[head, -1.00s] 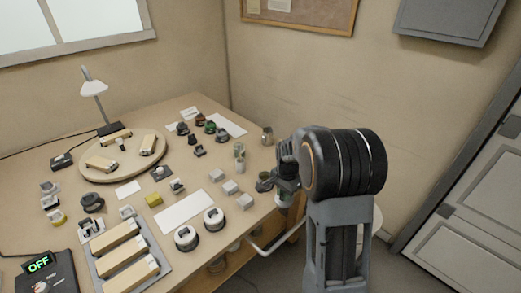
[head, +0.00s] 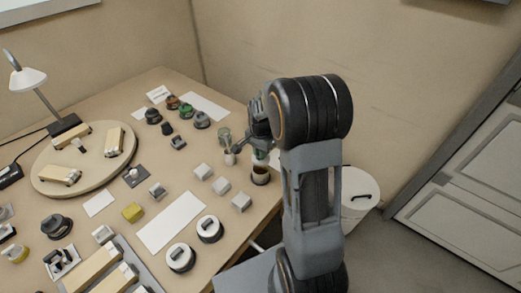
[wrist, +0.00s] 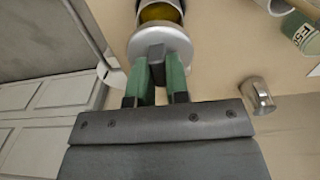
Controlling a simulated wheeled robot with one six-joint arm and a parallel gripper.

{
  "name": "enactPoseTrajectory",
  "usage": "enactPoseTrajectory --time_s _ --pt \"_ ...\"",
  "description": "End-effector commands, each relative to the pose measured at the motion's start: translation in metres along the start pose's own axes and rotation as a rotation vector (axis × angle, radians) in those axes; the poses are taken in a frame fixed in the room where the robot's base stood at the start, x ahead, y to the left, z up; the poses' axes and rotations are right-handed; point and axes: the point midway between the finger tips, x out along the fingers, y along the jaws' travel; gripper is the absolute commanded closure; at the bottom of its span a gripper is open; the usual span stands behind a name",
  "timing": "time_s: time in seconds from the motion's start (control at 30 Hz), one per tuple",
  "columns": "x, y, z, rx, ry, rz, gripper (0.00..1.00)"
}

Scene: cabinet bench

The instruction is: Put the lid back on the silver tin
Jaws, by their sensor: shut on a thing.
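My gripper (wrist: 157,72) is shut on the dark knob of a round silver lid (wrist: 178,38) in the wrist view. The silver tin (wrist: 132,10) shows just beyond the lid at the top edge, open, with a yellowish inside. The lid overlaps the tin's near side in this view; I cannot tell whether they touch. In the head view my gripper (head: 262,148) is over the table's right side. An open round container (head: 260,180) with a brownish inside stands just below it, apparently the tin. The lid is not clear there.
A metal mug (wrist: 258,95) and a green labelled jar (wrist: 305,35) are to the right in the wrist view. Pale blocks (head: 222,186) stand left of my gripper in the head view. A white bin (head: 358,195) is on the floor beyond the table's edge.

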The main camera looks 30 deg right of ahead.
Motion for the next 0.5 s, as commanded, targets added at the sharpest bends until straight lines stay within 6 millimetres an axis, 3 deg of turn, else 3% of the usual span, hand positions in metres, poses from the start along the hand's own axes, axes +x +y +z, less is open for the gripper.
enactPoseTrajectory --time_s 0.5 --pt "0.046 0.001 -0.001 0.004 -0.001 0.001 1.00"
